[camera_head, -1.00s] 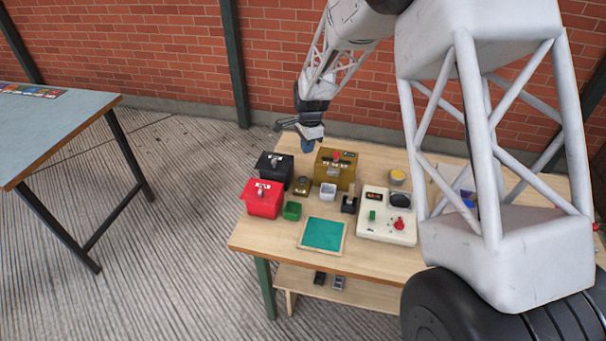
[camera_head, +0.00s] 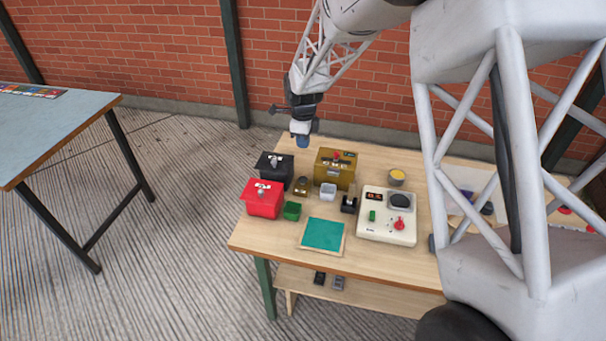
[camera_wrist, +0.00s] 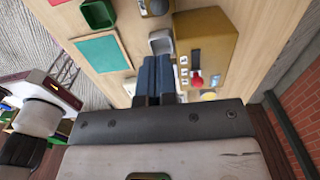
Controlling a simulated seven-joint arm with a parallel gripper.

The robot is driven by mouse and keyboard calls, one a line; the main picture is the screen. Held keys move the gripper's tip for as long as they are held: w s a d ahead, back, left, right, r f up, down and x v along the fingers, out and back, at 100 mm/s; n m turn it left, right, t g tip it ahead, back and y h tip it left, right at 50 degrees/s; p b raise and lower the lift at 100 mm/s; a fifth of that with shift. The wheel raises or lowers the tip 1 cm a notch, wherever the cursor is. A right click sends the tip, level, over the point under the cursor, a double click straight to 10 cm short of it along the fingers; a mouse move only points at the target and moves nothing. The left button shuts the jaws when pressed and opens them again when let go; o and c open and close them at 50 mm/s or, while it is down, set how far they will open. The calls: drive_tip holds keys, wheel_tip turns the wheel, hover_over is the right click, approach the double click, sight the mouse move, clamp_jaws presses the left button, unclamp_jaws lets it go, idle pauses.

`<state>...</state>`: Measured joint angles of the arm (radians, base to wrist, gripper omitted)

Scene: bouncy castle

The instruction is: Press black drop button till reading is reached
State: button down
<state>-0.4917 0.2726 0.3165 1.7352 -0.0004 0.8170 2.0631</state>
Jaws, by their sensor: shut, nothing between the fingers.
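My gripper (camera_head: 303,142) hangs above the back left of the wooden table, fingers pointing down, shut and empty. Its blue fingers (camera_wrist: 155,75) show together in the wrist view. A white device (camera_head: 375,228) on the table carries a small display (camera_head: 373,196), a round black part (camera_head: 400,200), a green block (camera_head: 372,216) and a red knob (camera_head: 399,224). The display's reading is too small to make out. Black (camera_head: 275,167), red (camera_head: 262,198) and golden (camera_head: 335,170) boxes stand near the gripper. I cannot tell which part is the black drop button.
A white cup (camera_head: 328,191), a green bin (camera_head: 292,211), a small black item (camera_head: 349,205) and a yellow-filled cup (camera_head: 397,177) stand close together. A teal mat (camera_head: 323,234) lies at the front. A blue-topped table (camera_head: 60,125) stands apart at the left.

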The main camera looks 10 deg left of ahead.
sight(303, 179)
drive_tip(key=shift+f, duration=0.15)
wheel_tip(303, 179, down, 14)
drive_tip(key=shift+r, duration=0.1)
idle(1.0)
drive_tip(key=shift+f, duration=1.05)
wheel_tip(303, 179, up, 14)
drive_tip(key=shift+r, duration=0.15)
idle(0.4)
idle(0.5)
drive_tip(key=shift+f, duration=1.7)
